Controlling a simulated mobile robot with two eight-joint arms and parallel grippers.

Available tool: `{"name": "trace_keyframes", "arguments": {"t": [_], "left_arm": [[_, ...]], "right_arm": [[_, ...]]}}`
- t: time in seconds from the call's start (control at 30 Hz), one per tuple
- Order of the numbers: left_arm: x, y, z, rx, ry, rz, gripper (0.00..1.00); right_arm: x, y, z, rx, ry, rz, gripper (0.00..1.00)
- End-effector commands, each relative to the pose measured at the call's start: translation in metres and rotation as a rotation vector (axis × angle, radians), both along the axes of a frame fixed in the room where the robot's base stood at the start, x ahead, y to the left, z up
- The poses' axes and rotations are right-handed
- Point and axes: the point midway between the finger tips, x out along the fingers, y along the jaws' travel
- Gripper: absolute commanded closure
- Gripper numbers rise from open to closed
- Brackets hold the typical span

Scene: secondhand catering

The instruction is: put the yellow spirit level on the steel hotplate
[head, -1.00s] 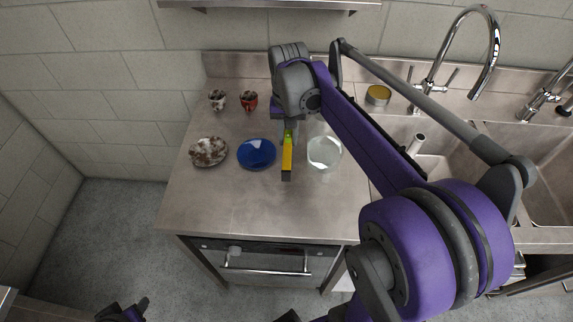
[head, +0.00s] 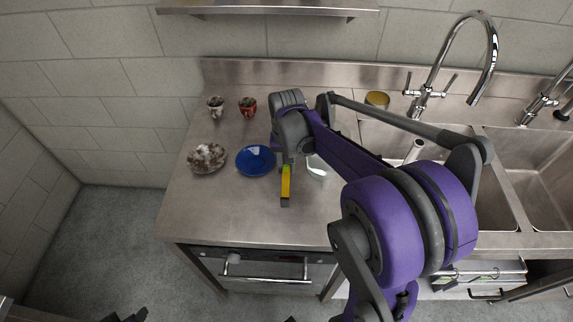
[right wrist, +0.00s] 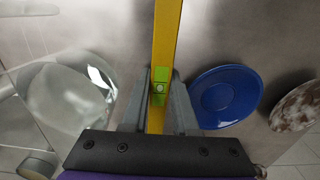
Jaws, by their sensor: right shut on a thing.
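The yellow spirit level (head: 285,187) has a green vial part and a dark end. My right gripper (head: 288,162) is shut on it over the steel worktop, with the level pointing toward the front edge. In the right wrist view the level (right wrist: 167,40) runs between the two fingers of the gripper (right wrist: 158,98), which grip it at the green part. I cannot tell its height above the worktop. I cannot make out a hotplate separate from the steel worktop (head: 225,215).
A blue plate (head: 255,160) lies left of the level, and a clear glass bowl (head: 318,168) lies right, partly behind my arm. A mottled plate (head: 206,157), two cups (head: 215,107) (head: 248,106) and a yellow-topped tin (head: 377,99) stand around. Sinks are right. The front worktop is clear.

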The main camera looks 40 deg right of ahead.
Motion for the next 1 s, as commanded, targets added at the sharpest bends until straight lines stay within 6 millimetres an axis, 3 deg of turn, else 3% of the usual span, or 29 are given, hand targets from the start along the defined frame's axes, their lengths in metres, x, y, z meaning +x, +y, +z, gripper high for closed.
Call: {"name": "trace_keyframes", "arguments": {"t": [0.17,0.2,0.37,0.73,1.0], "left_arm": [[-0.002,0.000,-0.005,0.000,0.004,0.000,0.50],[-0.002,0.000,-0.005,0.000,0.003,0.000,0.50],[-0.002,0.000,-0.004,0.000,0.003,0.000,0.50],[0.000,0.000,-0.001,0.000,0.000,0.000,0.50],[-0.001,0.000,-0.002,0.000,0.002,0.000,0.50]], "right_arm": [[0.000,0.000,-0.005,0.000,0.001,0.000,1.00],[0.000,0.000,-0.005,0.000,0.000,0.000,0.69],[0.000,0.000,-0.004,0.000,0.000,0.000,0.43],[0.000,0.000,0.001,0.000,0.000,0.000,0.43],[0.001,-0.001,0.047,0.000,0.000,0.000,0.43]]}}
